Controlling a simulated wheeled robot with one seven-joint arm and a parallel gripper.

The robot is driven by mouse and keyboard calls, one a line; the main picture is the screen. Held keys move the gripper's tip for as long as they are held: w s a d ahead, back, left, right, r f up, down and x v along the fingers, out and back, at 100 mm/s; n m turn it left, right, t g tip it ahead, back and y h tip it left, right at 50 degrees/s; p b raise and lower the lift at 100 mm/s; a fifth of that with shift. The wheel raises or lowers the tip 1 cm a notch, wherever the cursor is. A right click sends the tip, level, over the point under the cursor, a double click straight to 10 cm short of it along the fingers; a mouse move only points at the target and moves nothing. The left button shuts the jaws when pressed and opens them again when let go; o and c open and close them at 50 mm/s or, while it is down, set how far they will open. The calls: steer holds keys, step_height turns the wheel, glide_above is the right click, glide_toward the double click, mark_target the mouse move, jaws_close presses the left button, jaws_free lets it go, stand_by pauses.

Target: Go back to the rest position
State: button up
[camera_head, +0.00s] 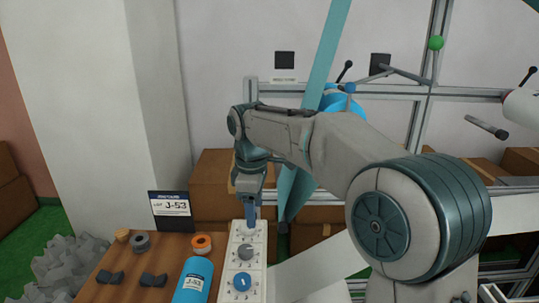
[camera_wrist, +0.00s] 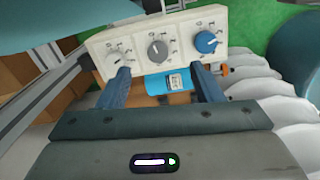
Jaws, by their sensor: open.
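My gripper (camera_head: 250,215) is at the far end of a white control panel (camera_head: 232,272), pointing down, in the head view. In the wrist view my gripper (camera_wrist: 160,70) shows two blue fingers spread apart with nothing held between them. The panel (camera_wrist: 136,43) carries a pale knob (camera_wrist: 120,58), a grey knob (camera_wrist: 157,50) and a blue knob (camera_wrist: 206,41). In the head view the grey knob (camera_head: 245,252) and blue knob (camera_head: 242,282) are clear of the fingers. The far knob is partly hidden by my gripper. I cannot tell whether a finger touches the panel.
A blue labelled cylinder (camera_head: 194,280), an orange spool (camera_head: 201,244), a grey ring (camera_head: 140,242) and dark blocks (camera_head: 153,280) lie on the brown table left of the panel. A metal frame (camera_head: 418,122) stands at the right.

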steer(key=s+d+m+t, duration=0.2)
steer(key=s+d+m, duration=0.7)
steer(key=d, duration=0.5)
steer(key=s+d+f+m, duration=0.3)
steer(key=s+d+m, duration=0.1)
steer(key=s, duration=0.2)
steer(key=s+d+f+m, duration=0.4)
steer(key=s, duration=0.3)
steer(key=shift+s+f+t, duration=0.15)
steer(key=shift+f+t, duration=0.05)
steer(key=shift+t, duration=0.2)
